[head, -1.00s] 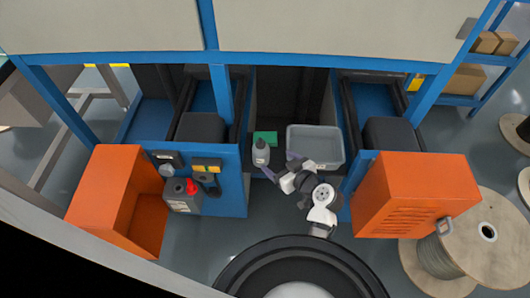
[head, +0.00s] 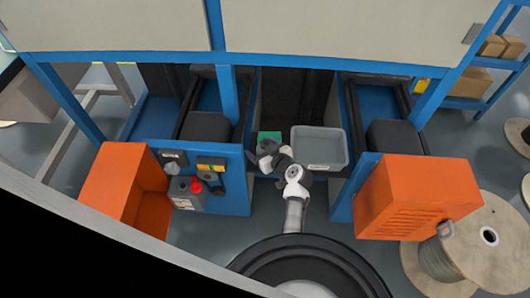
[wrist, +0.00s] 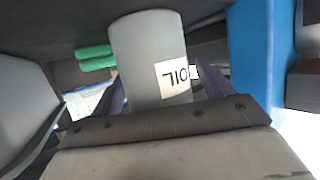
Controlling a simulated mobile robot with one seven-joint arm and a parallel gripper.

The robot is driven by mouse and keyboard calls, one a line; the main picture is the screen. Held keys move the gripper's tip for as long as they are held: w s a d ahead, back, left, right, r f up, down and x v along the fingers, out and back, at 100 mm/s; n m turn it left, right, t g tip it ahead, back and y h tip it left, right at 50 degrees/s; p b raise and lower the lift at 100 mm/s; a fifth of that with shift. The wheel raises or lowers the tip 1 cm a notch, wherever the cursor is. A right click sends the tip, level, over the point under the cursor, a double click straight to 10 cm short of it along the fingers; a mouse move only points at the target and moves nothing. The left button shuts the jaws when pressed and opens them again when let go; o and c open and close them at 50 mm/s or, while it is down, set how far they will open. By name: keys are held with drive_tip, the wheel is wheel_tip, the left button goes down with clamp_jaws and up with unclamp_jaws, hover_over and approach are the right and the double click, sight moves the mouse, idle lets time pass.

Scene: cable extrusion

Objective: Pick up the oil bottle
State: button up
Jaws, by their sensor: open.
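The oil bottle (wrist: 150,60) is a grey cylinder with a white label reading OIL, which appears upside down in the wrist view. It stands between the two fingers of my gripper (wrist: 160,90), one finger showing at each side. The fingers are open, and I cannot tell whether either touches the bottle. In the head view my gripper (head: 262,154) is over the bottle's spot between the blue cabinets, and my arm hides most or all of the bottle.
A grey bin (head: 318,128) is just right of my gripper. A green item (head: 269,136) lies behind it. Blue cabinets flank the recess. A grey canister with a red cap (head: 187,194) and orange boxes (head: 115,190) are at left; another orange box (head: 415,195) is at right.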

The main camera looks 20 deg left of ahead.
drive_tip(key=shift+c, duration=0.2)
drive_tip(key=c, duration=1.2)
drive_tip(key=shift+r, duration=0.1)
